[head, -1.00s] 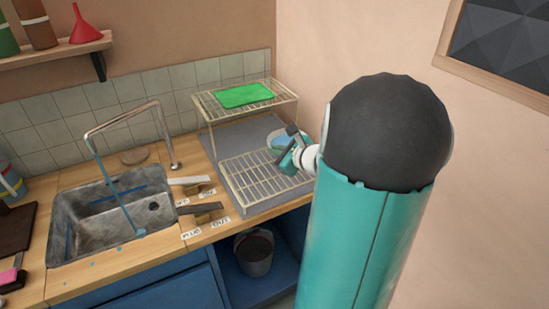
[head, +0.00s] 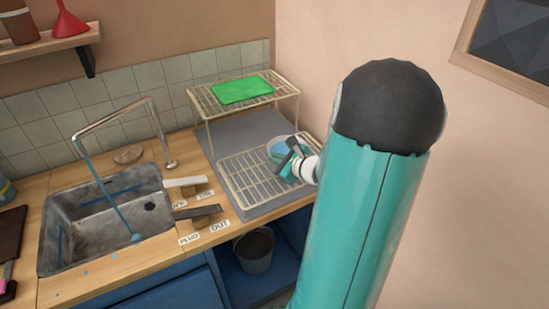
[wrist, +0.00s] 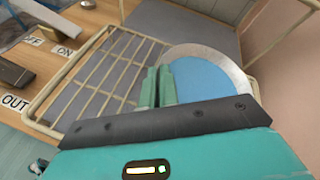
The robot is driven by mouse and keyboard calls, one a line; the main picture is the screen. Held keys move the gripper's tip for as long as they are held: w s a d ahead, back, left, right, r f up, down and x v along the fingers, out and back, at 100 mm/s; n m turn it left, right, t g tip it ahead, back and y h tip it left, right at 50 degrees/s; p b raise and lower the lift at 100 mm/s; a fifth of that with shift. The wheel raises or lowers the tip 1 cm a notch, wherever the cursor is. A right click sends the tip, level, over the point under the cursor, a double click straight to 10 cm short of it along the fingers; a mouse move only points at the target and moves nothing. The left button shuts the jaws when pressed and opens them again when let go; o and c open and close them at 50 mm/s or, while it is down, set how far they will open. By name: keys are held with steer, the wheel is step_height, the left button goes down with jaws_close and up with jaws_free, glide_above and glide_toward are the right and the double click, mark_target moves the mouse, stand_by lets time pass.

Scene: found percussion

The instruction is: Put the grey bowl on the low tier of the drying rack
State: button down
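The grey bowl (wrist: 237,73), with a pale grey rim and blue inside, is at the right part of the drying rack's low tier (wrist: 88,72). It also shows in the head view (head: 279,147), partly behind my gripper. My gripper (wrist: 158,72) has its two teal fingers close together at the bowl's left rim and looks shut on it. The palm hides the near part of the bowl. Whether the bowl's base touches the wires cannot be seen. The low tier (head: 255,186) has bare wires to the left.
The rack's high tier (head: 206,97) holds a green cloth-like sheet (head: 243,89). A sink (head: 75,222) with a tap (head: 160,130) and two levers is at the left. A wall stands close on the right. A bucket (head: 254,250) sits below the counter.

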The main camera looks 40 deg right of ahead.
steer(key=shift+w+a+f, duration=0.1)
steer(key=shift+w+f, duration=0.05)
steer(key=shift+f, duration=0.2)
steer(key=shift+s+f, duration=0.15)
steer(key=shift+s, duration=0.05)
steer(key=c, duration=1.7)
jaws_free()
